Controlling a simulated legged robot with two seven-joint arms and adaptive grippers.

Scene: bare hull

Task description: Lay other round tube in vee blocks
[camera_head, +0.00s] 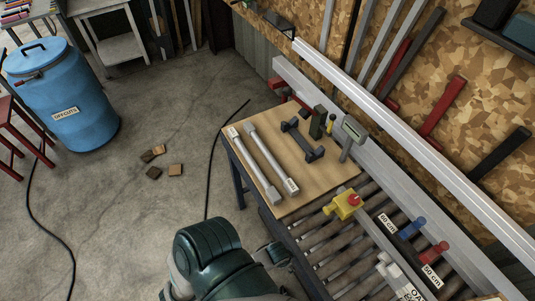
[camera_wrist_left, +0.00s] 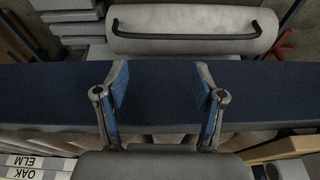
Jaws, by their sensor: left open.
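Two pale grey tubes lie side by side on the wooden bench top, a left tube (camera_head: 254,167) and a right tube (camera_head: 271,158). Both have thicker ends; I cannot tell their exact cross-section. A dark fixture with two raised ends, which looks like the vee blocks (camera_head: 302,141), stands to the right of the tubes. No tube is seen in it. My left gripper (camera_wrist_left: 162,78) is open in the left wrist view, with nothing between its fingers and a dark blue beam behind them. My dark green arm shows low in the head view, apart from the tubes. My right gripper is out of view.
A dark green block (camera_head: 317,122) and a grey gauge-like device (camera_head: 352,134) stand behind the vee blocks. A blue barrel (camera_head: 62,92) and small wood offcuts (camera_head: 153,155) are on the floor.

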